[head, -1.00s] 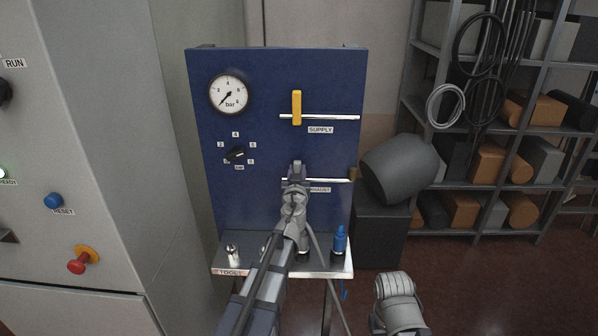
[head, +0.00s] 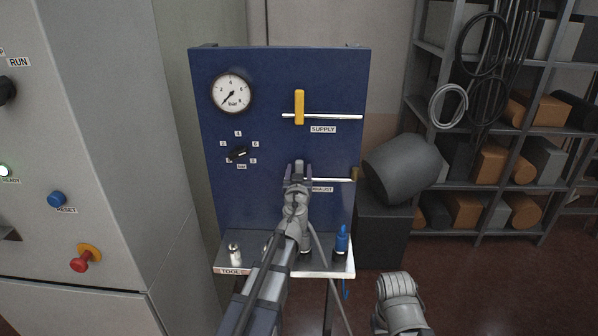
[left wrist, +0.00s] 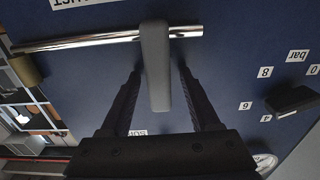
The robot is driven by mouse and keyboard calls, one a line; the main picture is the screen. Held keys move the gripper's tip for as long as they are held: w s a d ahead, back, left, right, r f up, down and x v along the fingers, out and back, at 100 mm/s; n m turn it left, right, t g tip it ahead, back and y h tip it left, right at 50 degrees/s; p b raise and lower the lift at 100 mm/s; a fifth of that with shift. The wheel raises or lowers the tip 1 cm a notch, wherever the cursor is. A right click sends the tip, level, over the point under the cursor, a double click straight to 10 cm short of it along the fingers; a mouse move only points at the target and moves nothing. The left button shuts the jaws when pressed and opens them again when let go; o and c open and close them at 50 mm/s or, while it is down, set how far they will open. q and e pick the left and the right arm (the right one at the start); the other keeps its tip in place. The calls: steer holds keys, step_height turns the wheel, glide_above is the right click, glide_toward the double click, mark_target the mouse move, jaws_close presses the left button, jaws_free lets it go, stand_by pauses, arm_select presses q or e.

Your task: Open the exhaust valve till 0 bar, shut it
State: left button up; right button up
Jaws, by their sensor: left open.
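The exhaust valve has a grey lever handle (left wrist: 156,65) that stands crosswise to its bright pipe (left wrist: 85,40) in the left wrist view. In the head view the exhaust pipe (head: 335,180) runs to the right, and the handle is mostly hidden by my gripper. My left gripper (head: 298,168) is open, with one finger on each side of the handle and visible gaps in the left wrist view (left wrist: 155,90). The round pressure gauge (head: 232,94) has its needle pointing lower left, near the low end of its scale.
The yellow supply handle (head: 299,107) stands upright, crosswise to its pipe, above. A black selector knob (head: 238,154) sits on the blue panel (head: 270,75). A tool shelf (head: 320,269) with a blue bottle (head: 342,239) is below. A grey cabinet (head: 95,130) stands left.

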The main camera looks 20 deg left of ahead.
arm_select(q)
steer(key=v, duration=0.7)
steer(key=shift+s, duration=0.4)
steer(key=shift+d, duration=0.1)
steer(key=s+d+f+g+y, duration=0.1)
steer(key=s+d+f+g, duration=0.4)
steer(key=s+f+g, duration=0.7)
steer(key=s+d+f+m+g+h, duration=0.2)
steer(key=s+d+f+m, duration=0.1)
steer(key=s+d+f, duration=0.2)
steer(key=s+d+f+m+g+h, duration=0.2)
steer(key=s+d+f+m+g, duration=0.1)
steer(key=s+d, duration=0.6)
steer(key=shift+s+d+f+m+g+h, duration=0.35)
steer(key=shift+s+f+m, duration=0.25)
steer(key=shift+s+f, duration=0.45)
